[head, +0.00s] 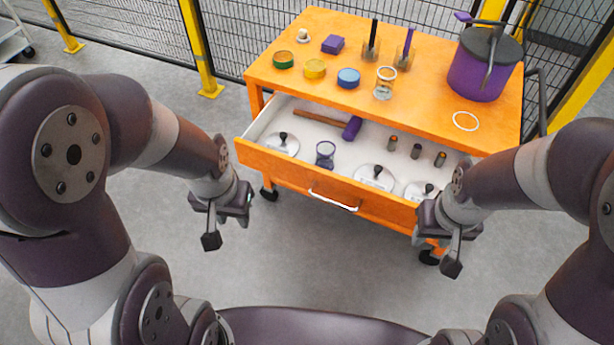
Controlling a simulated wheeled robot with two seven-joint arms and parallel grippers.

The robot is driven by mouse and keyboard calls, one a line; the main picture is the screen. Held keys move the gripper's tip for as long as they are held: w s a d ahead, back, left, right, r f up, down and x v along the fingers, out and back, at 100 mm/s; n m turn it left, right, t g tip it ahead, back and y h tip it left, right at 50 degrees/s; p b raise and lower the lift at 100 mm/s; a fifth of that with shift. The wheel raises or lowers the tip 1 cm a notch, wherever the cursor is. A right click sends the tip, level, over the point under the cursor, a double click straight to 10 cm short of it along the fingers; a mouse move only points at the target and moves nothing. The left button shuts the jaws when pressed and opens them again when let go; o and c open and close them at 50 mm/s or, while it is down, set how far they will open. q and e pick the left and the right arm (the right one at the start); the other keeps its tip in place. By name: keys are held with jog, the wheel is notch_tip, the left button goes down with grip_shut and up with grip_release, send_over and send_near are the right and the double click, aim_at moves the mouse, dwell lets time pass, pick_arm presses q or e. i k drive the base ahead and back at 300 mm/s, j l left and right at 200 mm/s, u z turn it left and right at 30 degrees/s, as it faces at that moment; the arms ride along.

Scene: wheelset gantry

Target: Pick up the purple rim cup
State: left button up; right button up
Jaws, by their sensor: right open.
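The purple rim cup (325,153) is a small clear cup with a purple rim. It stands upright in the open drawer (262,124) of the orange cart, left of the drawer's middle. My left gripper (227,222) is open and empty, in front of the cart's left corner, left of the cup and apart from it. My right gripper (438,252) is open and empty, in front of the drawer's right end, well to the right of the cup.
The drawer also holds a purple-headed mallet (351,128), several knobbed lids and small cylinders. On the cart top (430,100) stand another clear cup (385,82), several round tins, a purple block (333,44) and a purple pot (480,70). Floor in front is clear.

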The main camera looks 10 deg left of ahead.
aim_at(325, 151)
jog(key=i+j+z, duration=0.85)
jog(key=j, duration=0.25)
jog(key=i+z, duration=0.1)
jog(key=z, duration=0.7)
